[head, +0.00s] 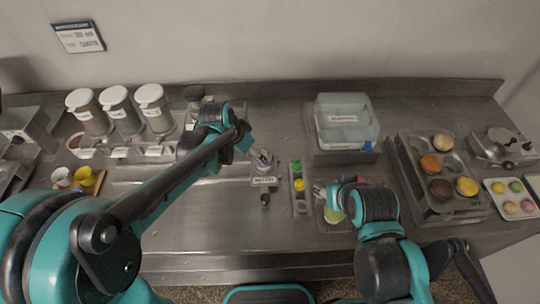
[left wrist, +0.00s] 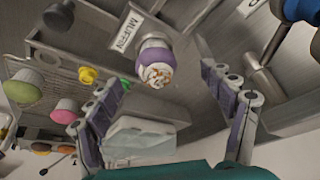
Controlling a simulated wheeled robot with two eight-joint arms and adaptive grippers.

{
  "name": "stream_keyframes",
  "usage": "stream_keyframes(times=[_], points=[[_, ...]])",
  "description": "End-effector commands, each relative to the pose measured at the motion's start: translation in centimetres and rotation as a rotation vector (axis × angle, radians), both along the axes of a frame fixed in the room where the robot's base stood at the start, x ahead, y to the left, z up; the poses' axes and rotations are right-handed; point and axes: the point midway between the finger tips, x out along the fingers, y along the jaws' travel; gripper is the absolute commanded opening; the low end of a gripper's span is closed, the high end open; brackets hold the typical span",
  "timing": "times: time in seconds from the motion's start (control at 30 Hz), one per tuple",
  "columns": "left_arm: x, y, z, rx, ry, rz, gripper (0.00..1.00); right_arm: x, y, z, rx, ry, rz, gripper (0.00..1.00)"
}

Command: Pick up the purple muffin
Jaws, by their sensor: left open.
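The purple muffin (head: 263,160) stands on the metal counter behind a small label card (head: 265,182). In the left wrist view the muffin (left wrist: 155,62) has a purple wrapper and a pale, brown-flecked top, beside a card reading MUFFIN (left wrist: 130,32). My left gripper (head: 240,136) is just left of and behind the muffin in the head view.
A strip of coloured pieces (head: 298,185) lies right of the muffin. A clear bluish container (head: 346,120) stands behind it. A muffin tray (head: 412,165) and a plate of small coloured items (head: 500,187) are at the right. Lidded jars (head: 153,108) stand at the left.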

Motion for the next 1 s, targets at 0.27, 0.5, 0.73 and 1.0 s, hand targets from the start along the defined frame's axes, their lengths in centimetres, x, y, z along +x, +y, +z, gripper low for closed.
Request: stream_keyframes(times=[0.27,0.5,0.73,1.0], points=[[1.1,-1.3,-2.1,0.001,0.007,-0.041,0.81,0.0,0.0,-0.2,0.000,0.000,0.000,0.48],[1.4,-1.9,-4.3,0.001,0.007,-0.040,0.81,0.0,0.0,-1.0,0.000,0.000,0.000,0.48],[2.1,-2.8,-7.6,0.001,0.007,-0.039,0.81,0.0,0.0,-2.2,0.000,0.000,0.000,0.48],[2.2,-2.9,-8.0,0.001,0.008,-0.038,0.81,0.0,0.0,-2.2,0.000,0.000,0.000,0.48]])
